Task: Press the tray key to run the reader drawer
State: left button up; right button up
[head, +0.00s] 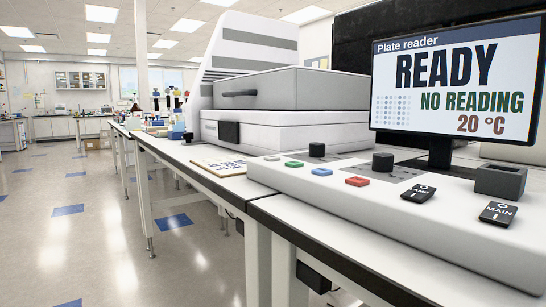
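A white control panel (420,232) lies along the bench at the right. It carries a row of small keys: a pale one (271,158), a green one (293,164), a blue one (321,172) and a red one (357,181). No lettering is readable on them, so I cannot tell which is the tray key. A screen (455,80) headed "Plate reader" shows "READY", "NO READING" and "20 °C". A grey-lidded white machine (290,130) stands behind the panel; no extended drawer is visible on it. Neither of my grippers is in view.
Two black knobs (382,162) and black switches marked AMP (419,193) and MAIN (499,213) also sit on the panel. A grey box-like part (500,181) stands at its right. A patterned board (222,166) lies left of the panel. Open floor (90,240) lies left.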

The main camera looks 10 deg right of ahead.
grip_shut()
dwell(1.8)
